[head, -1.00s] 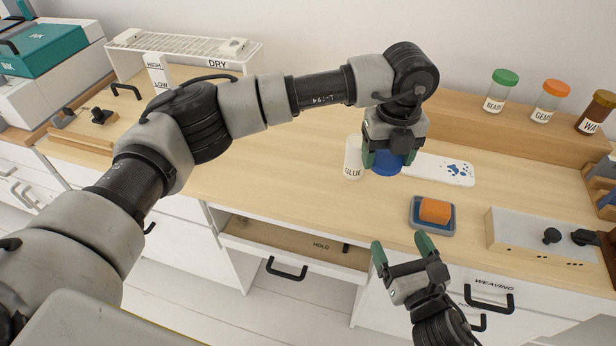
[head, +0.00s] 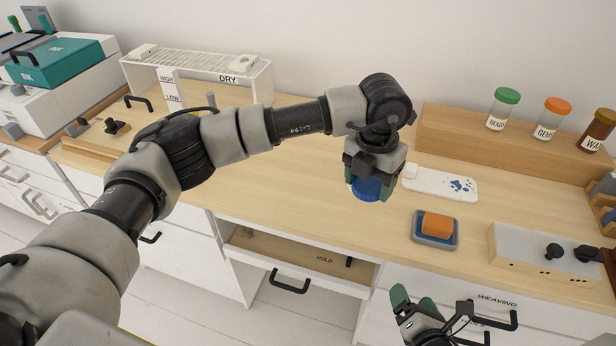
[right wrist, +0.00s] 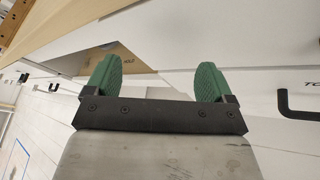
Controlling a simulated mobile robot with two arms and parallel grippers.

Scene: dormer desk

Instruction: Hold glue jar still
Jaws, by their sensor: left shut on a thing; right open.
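My left gripper (head: 370,178) hangs over the desk and is shut on a round blue thing (head: 367,190), which shows between and below its fingers. The white glue jar does not show clearly now; the gripper and the blue thing cover the place where it stood. I cannot tell whether the blue thing touches the jar. My right gripper (head: 413,302) is open and empty in front of the desk's front edge, below the desk top. Its two green fingers stand apart in the right wrist view (right wrist: 157,78).
A white board with blue marks (head: 455,186) lies right of the left gripper. An orange sponge (head: 437,225) sits in a blue tray. Lidded jars (head: 502,109) stand on the back ledge. A drawer (head: 320,262) is open at the front. The desk's middle left is clear.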

